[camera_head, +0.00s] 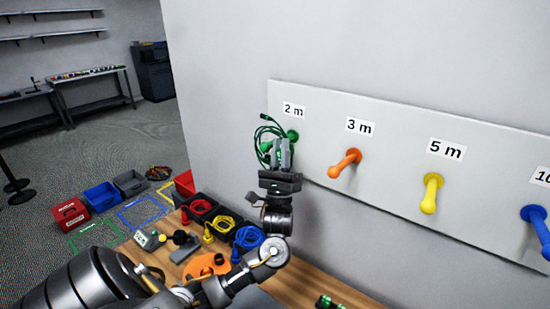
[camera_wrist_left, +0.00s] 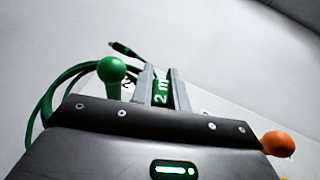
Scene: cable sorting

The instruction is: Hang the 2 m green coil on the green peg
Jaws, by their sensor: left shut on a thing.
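The green coil (camera_head: 262,140) is at the board's left end, under the 2 m label (camera_head: 293,110). My left gripper (camera_head: 282,150) is shut on its green "2 m" tag, which shows between the fingers in the left wrist view (camera_wrist_left: 161,92). The green peg (camera_head: 293,135) is just beyond the gripper, partly hidden by it. In the left wrist view the peg's round knob (camera_wrist_left: 111,70) stands left of the fingers, with cable loops (camera_wrist_left: 50,92) beside and behind it. I cannot tell whether the loops go around the peg. My right gripper is not in view.
Orange (camera_head: 345,163), yellow (camera_head: 430,193) and blue (camera_head: 537,228) pegs stick out of the board (camera_head: 390,185) to the right. Below, the wooden table (camera_head: 310,287) holds black bins of red (camera_head: 200,206), yellow (camera_head: 221,224) and blue (camera_head: 249,237) cables, plus loose items.

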